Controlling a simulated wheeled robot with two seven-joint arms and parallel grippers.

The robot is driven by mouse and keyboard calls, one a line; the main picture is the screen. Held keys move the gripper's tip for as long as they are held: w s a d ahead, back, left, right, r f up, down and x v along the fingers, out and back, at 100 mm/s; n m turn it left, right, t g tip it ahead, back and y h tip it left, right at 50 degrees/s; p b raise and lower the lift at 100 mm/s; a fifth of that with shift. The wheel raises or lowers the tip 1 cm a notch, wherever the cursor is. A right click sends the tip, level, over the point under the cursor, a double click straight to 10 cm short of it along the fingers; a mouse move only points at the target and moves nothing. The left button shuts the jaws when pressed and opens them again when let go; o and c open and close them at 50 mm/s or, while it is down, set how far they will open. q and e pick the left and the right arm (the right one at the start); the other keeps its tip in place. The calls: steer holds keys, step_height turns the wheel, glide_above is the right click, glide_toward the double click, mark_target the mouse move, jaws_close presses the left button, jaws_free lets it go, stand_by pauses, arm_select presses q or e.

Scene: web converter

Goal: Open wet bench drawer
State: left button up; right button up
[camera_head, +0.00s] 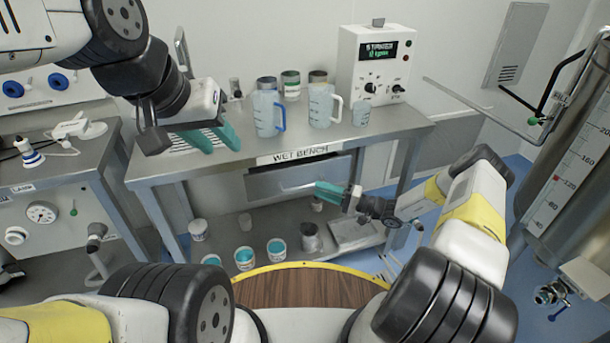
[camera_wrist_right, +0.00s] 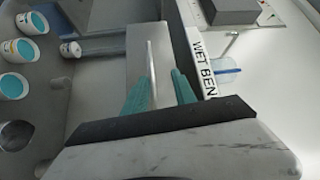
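The wet bench (camera_head: 390,140) stands ahead with a "WET BENCH" label on its front edge. Its grey drawer (camera_head: 285,184) is under the label and looks shut; it also shows in the right wrist view (camera_wrist_right: 150,45). My right gripper (camera_head: 330,190) is in front of the drawer's right part. In the right wrist view, its teal fingers (camera_wrist_right: 160,90) are apart, with a thin pale bar (camera_wrist_right: 152,65), apparently the drawer handle, between them, closer to the left finger. Contact cannot be told. My left gripper (camera_head: 214,138) is open and empty above the bench top's left part.
Jugs (camera_head: 268,112), cans and a control box (camera_head: 373,65) stand on the bench top. Several cups (camera_head: 245,257) sit on the lower shelf. A round wooden top (camera_head: 300,288) is close in front of me. A steel tank (camera_head: 575,150) stands at right.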

mark_target(305, 186)
steer(key=shift+m+t, duration=0.5)
steer(key=shift+t, duration=0.2)
steer(key=w+a, duration=0.1)
steer(key=a, duration=0.1)
steer(key=w+a, duration=0.1)
steer(key=a, duration=0.1)
steer(key=w+a+f, duration=0.1)
steer(key=a, duration=0.1)
steer(key=shift+w+a, duration=0.1)
steer(key=shift+a, duration=0.1)
jaws_close()
stand_by(0.8)
